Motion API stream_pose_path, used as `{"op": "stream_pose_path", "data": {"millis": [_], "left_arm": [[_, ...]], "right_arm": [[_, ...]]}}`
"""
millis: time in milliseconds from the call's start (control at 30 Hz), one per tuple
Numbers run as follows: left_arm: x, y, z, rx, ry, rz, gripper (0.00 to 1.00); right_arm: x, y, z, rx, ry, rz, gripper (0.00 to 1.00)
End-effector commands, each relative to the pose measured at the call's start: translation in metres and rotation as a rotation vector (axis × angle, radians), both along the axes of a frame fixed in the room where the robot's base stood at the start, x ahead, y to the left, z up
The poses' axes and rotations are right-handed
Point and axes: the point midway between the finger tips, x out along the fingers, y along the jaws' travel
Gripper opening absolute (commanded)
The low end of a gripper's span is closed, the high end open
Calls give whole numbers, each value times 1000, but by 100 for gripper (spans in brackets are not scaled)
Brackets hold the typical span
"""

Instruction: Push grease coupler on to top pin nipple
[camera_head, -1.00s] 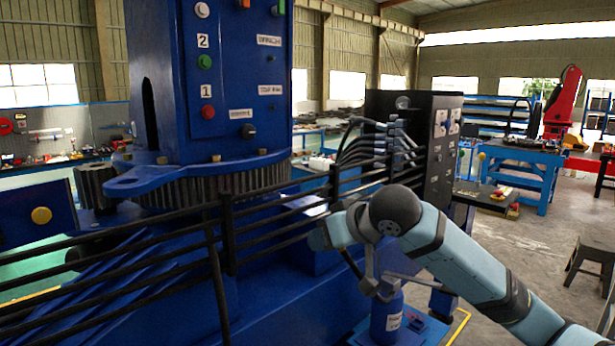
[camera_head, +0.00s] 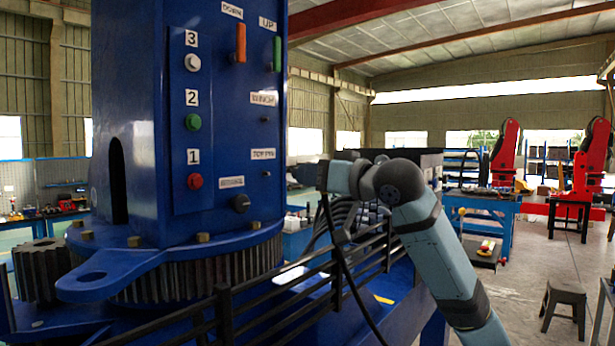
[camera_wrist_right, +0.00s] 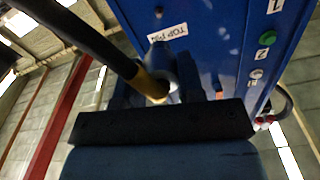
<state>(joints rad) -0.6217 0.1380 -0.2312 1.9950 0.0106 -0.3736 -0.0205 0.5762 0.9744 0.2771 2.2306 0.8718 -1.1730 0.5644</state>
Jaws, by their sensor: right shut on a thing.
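The blue crane column (camera_head: 150,70) carries a control panel. Its "TOP PIN" label (camera_head: 263,154) has a small dark nipple (camera_head: 265,174) below it. My right gripper (camera_head: 325,174) is to the right of that nipple, apart from it in the picture, with a black hose (camera_head: 341,255) hanging from it. In the right wrist view the hose ends in a brass-coloured grease coupler (camera_wrist_right: 152,86) between the fingers of my right gripper, which is shut on it. The "TOP PIN" label (camera_wrist_right: 168,33) shows just beyond the fingers there. My left gripper is out of view.
Black hoses or rails (camera_head: 300,285) run across the front of the column. A toothed ring (camera_head: 215,275) and a blue lug (camera_head: 110,278) are at its base. A dark knob (camera_head: 241,203) and coloured buttons are on the panel. A stool (camera_head: 565,300) stands on open floor at right.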

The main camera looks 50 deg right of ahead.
Motion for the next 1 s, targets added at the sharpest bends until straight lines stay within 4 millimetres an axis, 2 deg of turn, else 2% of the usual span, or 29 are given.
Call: {"op": "stream_pose_path", "data": {"millis": [67,300,700,1000], "left_arm": [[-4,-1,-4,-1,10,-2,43],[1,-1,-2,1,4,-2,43],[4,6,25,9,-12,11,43],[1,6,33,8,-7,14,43]], "right_arm": [[0,0,0,1,1,0,9],[0,0,-2,-38,2,-2,9],[36,4,1,-35,2,0,9],[54,5,-1,-36,1,-1,9]]}}
